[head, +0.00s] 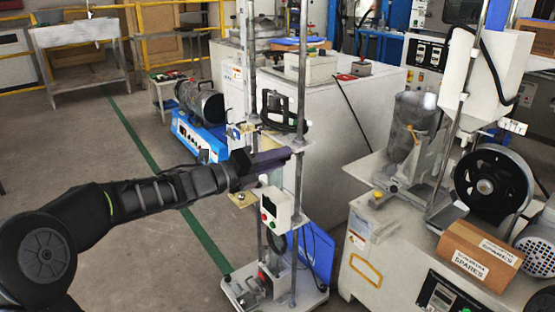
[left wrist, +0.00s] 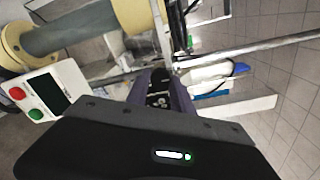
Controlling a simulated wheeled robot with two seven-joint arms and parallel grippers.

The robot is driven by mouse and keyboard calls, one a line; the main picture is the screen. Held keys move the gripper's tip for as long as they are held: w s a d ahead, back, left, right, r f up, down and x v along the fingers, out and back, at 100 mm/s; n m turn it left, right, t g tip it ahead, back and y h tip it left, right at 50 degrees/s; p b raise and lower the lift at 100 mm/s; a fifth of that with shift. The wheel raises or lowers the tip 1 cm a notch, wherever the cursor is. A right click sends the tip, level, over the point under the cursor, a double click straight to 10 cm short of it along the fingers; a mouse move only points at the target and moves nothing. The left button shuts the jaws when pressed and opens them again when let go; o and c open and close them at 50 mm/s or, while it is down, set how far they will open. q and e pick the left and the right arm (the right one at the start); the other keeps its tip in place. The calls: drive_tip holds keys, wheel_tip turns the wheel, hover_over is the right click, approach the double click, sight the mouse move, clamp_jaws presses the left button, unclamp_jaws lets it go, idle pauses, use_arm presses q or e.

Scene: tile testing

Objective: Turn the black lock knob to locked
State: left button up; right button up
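My left gripper (head: 274,158) reaches in from the left to the upright test stand (head: 299,75), its purple fingers level with the stand's middle, just above the control box. In the left wrist view, the two purple fingers (left wrist: 162,92) stand with a gap between them. A dark rounded part (left wrist: 160,77), possibly the black lock knob, shows between their tips. I cannot tell whether the fingers touch it. The knob cannot be made out in the head view, where the gripper covers that spot. My right gripper is not in view.
A white control box (head: 277,208) with red and green buttons hangs just below the gripper; it also shows in the left wrist view (left wrist: 45,93). A black part (head: 283,112) sits higher between the posts. A machine with a cardboard box (head: 478,255) stands at right.

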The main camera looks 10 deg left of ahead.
use_arm(q)
drive_tip(key=o, duration=0.4)
drive_tip(key=p+v, duration=0.2)
drive_tip(key=v, duration=0.5)
drive_tip(key=shift+s+a, duration=0.25)
drive_tip(key=shift+s, duration=0.1)
